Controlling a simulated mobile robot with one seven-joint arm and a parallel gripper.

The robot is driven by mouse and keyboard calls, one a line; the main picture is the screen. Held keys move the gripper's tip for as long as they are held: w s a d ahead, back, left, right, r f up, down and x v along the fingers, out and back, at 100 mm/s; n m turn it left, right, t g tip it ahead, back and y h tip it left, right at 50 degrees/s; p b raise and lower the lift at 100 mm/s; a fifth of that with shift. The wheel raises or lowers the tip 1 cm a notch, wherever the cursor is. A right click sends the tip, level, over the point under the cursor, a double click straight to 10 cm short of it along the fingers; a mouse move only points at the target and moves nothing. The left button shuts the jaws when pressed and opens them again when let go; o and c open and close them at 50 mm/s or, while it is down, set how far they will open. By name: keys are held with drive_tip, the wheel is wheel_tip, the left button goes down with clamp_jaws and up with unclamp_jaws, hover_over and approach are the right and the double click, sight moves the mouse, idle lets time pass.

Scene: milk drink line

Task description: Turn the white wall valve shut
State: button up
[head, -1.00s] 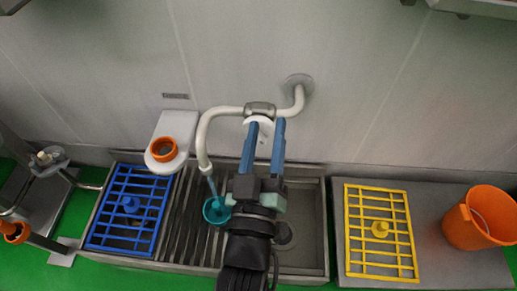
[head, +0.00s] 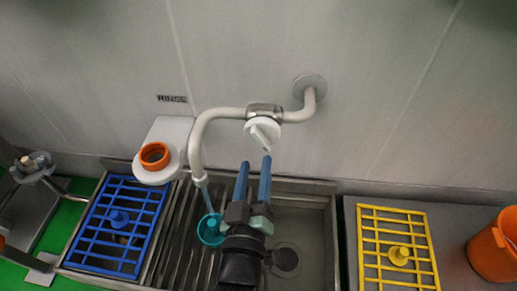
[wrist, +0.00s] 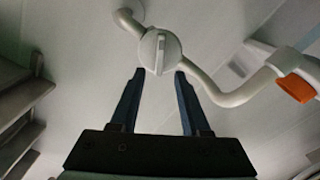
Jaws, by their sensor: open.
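The white wall valve (head: 263,132) is a round knob with a raised ridge, set on a pale pipe (head: 225,114) that comes out of the wall and bends down at the left. The knob also shows in the wrist view (wrist: 159,52), its ridge running roughly up and down there. My gripper (head: 255,162) is open and empty, its two blue fingers pointing at the knob from below. In the wrist view the fingertips (wrist: 160,72) lie just short of the knob, one toward each side. A bluish stream runs from the spout toward a teal cup (head: 210,229).
A white holder with an orange ring (head: 154,155) is left of the pipe. A blue rack (head: 118,218) is at the left of the metal sink (head: 310,215). A yellow rack (head: 398,253) and an orange bucket (head: 493,248) stand on the right counter.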

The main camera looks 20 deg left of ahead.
sight(259, 141)
drive_tip(key=shift+b+x, duration=0.95)
drive_tip(key=shift+x, duration=2.1)
clamp_jaws()
